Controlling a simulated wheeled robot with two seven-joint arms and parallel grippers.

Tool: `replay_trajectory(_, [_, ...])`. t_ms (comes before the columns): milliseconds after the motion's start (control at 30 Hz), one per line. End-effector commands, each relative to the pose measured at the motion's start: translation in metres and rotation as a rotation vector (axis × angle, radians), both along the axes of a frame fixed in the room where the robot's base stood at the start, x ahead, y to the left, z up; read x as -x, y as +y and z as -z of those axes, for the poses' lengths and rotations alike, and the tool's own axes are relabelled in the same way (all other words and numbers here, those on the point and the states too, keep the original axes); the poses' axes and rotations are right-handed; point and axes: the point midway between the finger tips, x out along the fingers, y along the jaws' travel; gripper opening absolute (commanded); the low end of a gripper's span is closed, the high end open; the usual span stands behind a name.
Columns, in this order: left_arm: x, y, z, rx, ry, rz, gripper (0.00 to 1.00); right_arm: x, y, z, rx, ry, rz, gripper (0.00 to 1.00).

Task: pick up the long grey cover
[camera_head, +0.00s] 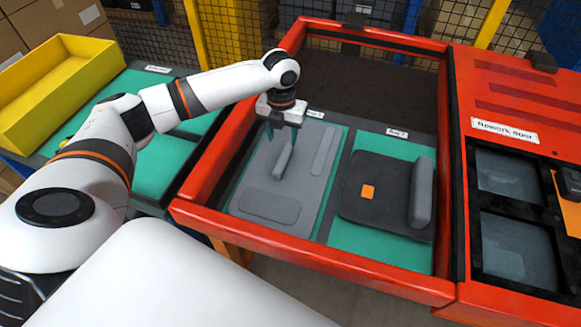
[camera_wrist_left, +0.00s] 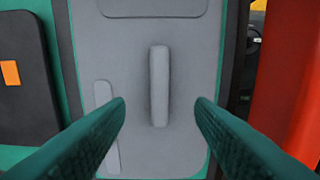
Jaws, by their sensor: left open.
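The long grey cover (camera_head: 310,188) lies flat on a green mat in the left bay of the red-framed table. It has a raised upright bar handle (camera_head: 284,161) and flat raised pads. In the left wrist view the cover (camera_wrist_left: 203,60) fills the middle, with its handle (camera_wrist_left: 159,86) upright in the picture. My left gripper (camera_head: 283,142) is above the cover near the handle. In the left wrist view its green fingers (camera_wrist_left: 160,108) are apart, one on each side of the handle's lower end, and empty. My right gripper is not in view.
A black cover (camera_head: 360,212) with a grey handle and an orange square lies in the right bay. The red frame (camera_head: 300,245) rises around both bays. A rework door panel (camera_head: 515,200) stands at right. A yellow bin (camera_head: 60,75) sits at left.

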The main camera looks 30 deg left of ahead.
Motion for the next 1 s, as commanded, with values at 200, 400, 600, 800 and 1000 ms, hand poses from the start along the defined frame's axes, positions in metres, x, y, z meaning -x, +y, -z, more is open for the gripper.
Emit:
replay_trajectory(200, [0.000, -0.001, 0.027, 0.001, 0.001, -0.001, 0.49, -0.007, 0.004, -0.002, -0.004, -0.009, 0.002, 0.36])
replay_trajectory(400, [-0.001, 0.000, 0.045, 0.000, 0.001, -0.001, 0.49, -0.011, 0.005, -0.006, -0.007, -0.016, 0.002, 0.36])
replay_trajectory(600, [-0.002, 0.000, 0.074, 0.000, 0.001, -0.002, 0.49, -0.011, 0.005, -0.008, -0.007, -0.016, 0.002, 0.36])
replay_trajectory(800, [-0.003, 0.000, 0.082, 0.001, -0.002, 0.001, 0.49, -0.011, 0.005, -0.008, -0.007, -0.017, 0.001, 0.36])
replay_trajectory(1000, [-0.003, 0.000, 0.082, 0.001, -0.001, 0.000, 0.49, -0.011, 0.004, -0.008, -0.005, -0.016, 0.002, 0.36])
